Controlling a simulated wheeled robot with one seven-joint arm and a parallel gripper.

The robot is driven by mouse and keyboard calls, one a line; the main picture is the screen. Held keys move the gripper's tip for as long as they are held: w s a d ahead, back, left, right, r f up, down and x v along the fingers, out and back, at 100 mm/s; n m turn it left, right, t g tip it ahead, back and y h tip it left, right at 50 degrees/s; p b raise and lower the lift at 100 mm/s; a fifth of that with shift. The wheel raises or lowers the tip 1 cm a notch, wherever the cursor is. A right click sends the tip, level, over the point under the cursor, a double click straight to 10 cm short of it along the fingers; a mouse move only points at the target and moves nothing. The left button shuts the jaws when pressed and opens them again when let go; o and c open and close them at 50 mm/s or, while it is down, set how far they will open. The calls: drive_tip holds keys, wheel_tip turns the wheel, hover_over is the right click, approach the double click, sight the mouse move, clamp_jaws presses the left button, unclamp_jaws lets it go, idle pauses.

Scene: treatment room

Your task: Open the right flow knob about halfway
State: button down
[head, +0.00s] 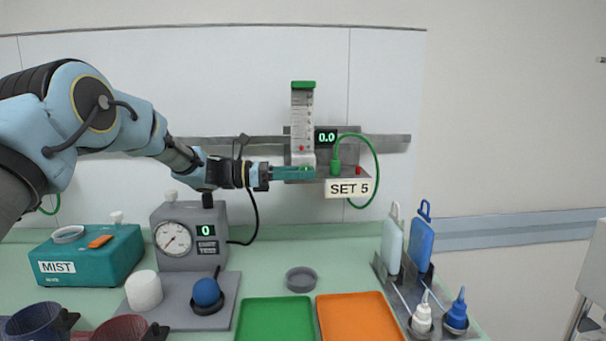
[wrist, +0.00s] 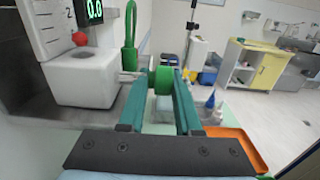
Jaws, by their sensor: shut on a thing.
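The flowmeter (head: 302,105) on the wall rail has a clear scaled tube with a green top. Its red ball (wrist: 80,39) sits low, and the display (head: 326,138) reads 0.0. The sign (head: 348,188) below reads SET 5. The green flow knob (wrist: 160,80) sits at the flowmeter's base, between the teal fingers of my gripper (wrist: 161,82). In the head view my gripper (head: 306,173) reaches in from the left, level with the base, and its fingers mostly cover the knob. My gripper is shut on the knob.
A green hose (head: 376,170) loops right of the flowmeter. Below on the counter stand a gauge unit (head: 182,262), a teal MIST box (head: 115,262), a green tray (head: 273,322), an orange tray (head: 358,318) and a bottle rack (head: 408,290). Air right of the hose is free.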

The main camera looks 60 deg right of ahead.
drive_tip(key=shift+s+a+f, duration=0.1)
drive_tip(key=shift+s, duration=0.05)
drive_tip(key=shift+f+g+b, duration=0.3)
drive_tip(key=shift+b, duration=0.2)
drive_tip(key=shift+r+g+h+b, duration=0.15)
drive_tip(key=shift+g+h+b, duration=0.25)
drive_tip(key=shift+b, duration=0.15)
drive_tip(key=c, duration=0.7)
unclamp_jaws()
drive_tip(key=shift+a+r, duration=0.1)
drive_tip(key=shift+r, duration=0.05)
